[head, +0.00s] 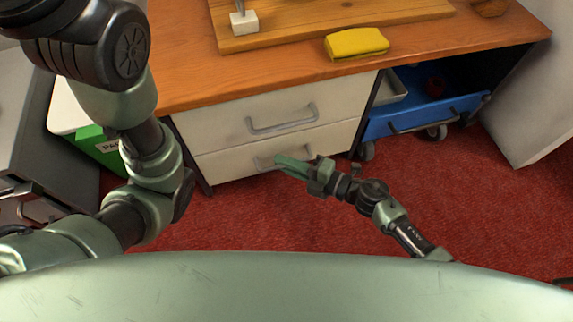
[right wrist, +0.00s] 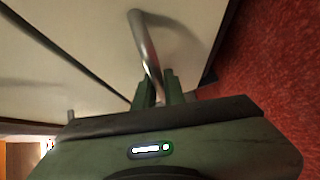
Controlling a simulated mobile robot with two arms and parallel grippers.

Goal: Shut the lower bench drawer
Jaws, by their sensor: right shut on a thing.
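The lower bench drawer (head: 225,165) has a pale cream front with a bar handle (head: 262,163). Its front looks about level with the upper drawer (head: 210,125); I cannot tell whether a small gap is left. My right gripper (head: 279,160) is at the lower handle in the head view. In the right wrist view, the gripper (right wrist: 160,90) has its two green fingers shut on the metal handle (right wrist: 146,45), one on each side. The fingers cover part of the handle. My left arm crosses the left of the head view, but its gripper is not visible.
The wooden bench top (head: 200,80) holds a board (head: 290,35), a yellow cloth (head: 357,43) and a white block (head: 244,22). A blue wheeled cart (head: 425,115) stands under the bench to the right. A green box (head: 95,150) is at left. Red carpet (head: 480,215) is clear at right.

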